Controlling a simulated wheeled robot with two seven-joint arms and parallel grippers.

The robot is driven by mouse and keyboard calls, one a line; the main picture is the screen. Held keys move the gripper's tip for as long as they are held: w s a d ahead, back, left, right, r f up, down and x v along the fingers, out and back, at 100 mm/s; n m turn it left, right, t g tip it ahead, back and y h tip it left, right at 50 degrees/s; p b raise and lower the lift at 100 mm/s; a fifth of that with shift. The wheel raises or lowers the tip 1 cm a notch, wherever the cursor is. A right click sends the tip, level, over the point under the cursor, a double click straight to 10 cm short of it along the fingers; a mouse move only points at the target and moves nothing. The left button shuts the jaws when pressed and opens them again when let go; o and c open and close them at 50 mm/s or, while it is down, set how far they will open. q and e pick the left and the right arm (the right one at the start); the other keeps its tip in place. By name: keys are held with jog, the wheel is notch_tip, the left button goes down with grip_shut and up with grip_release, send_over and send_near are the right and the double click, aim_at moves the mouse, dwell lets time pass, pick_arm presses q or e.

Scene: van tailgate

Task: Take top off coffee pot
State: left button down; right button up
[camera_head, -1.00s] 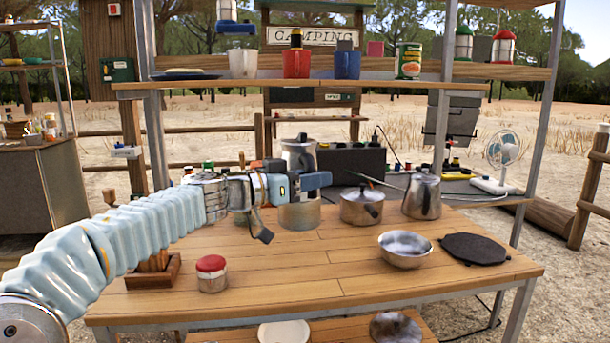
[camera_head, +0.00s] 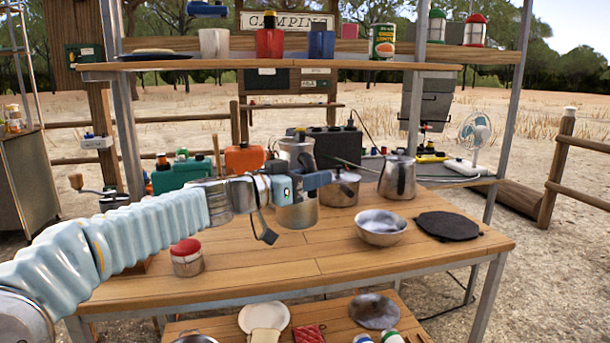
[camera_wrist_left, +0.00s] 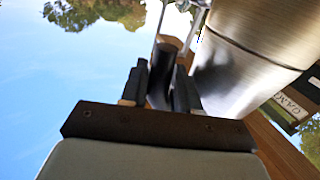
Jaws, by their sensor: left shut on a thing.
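A tall metal coffee pot (camera_head: 297,151) stands upright behind my left gripper (camera_head: 314,182), which hides its middle. Its lower body shows below the gripper. In the left wrist view the jaws (camera_wrist_left: 161,88) are shut on a dark handle with a brownish end (camera_wrist_left: 166,50). The shiny metal side of the pot (camera_wrist_left: 235,65) fills the right of that view. The pot's top is not clear enough to tell whether it is on or off. I cannot tell whether the pot's base touches the table. My right gripper is not in view.
Right of the pot are a saucepan (camera_head: 340,190), a spouted metal pot (camera_head: 398,179), a metal bowl (camera_head: 381,228) and a black round plate (camera_head: 448,226). A red-lidded jar (camera_head: 187,260) stands at left. The wooden table (camera_head: 330,262) is clear in front.

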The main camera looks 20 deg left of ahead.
pick_arm(q)
jog(key=w+d+f+b, duration=0.2)
jog(key=d+f+b, duration=0.1)
jog(key=d+f, duration=0.1)
jog(key=shift+d+f, duration=0.35)
jog(key=shift+d, duration=0.45)
dwell(0.3)
jog(key=shift+f+b, duration=0.45)
jog(key=shift+f, duration=0.5)
dwell(1.0)
jog(key=shift+w+d+f+n+t+y+b, duration=0.15)
jog(key=shift+w+n+t+y+b, duration=0.25)
jog(key=shift+y+b, duration=0.35)
jog(key=shift+s, duration=0.1)
jog(key=shift+r+n+t+y+b, duration=0.25)
jog(key=shift+n+y+b, duration=0.25)
jog(key=shift+b, duration=0.35)
jog(key=shift+r+n+t+y+b, duration=0.15)
jog(key=shift+n+t+y+b, duration=0.35)
jog(key=shift+b, duration=0.3)
